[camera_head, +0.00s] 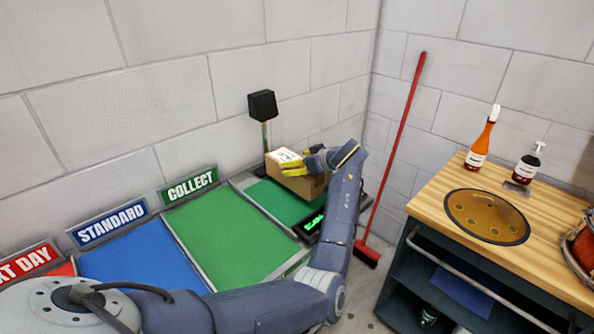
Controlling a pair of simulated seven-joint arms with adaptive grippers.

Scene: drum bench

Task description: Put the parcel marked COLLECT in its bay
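A brown cardboard parcel (305,187) with a white label (284,155) on top is at the green pad (282,204) right of the bays. The writing on the label is too small to read. My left gripper (298,161) is at the top of the parcel, with a yellow finger along its near upper edge. The far finger is mostly hidden, so I cannot tell whether it grips. I cannot tell whether the parcel rests on the pad. The green COLLECT bay (230,235) is empty, with its sign (189,187) behind it. My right gripper is not in view.
The blue STANDARD bay (140,262) and the NEXT DAY sign (30,263) lie further left. A black box on a post (262,105) stands behind the pad, a lit display (314,224) before it. A red broom (395,150) and wooden bench (450,205) are right.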

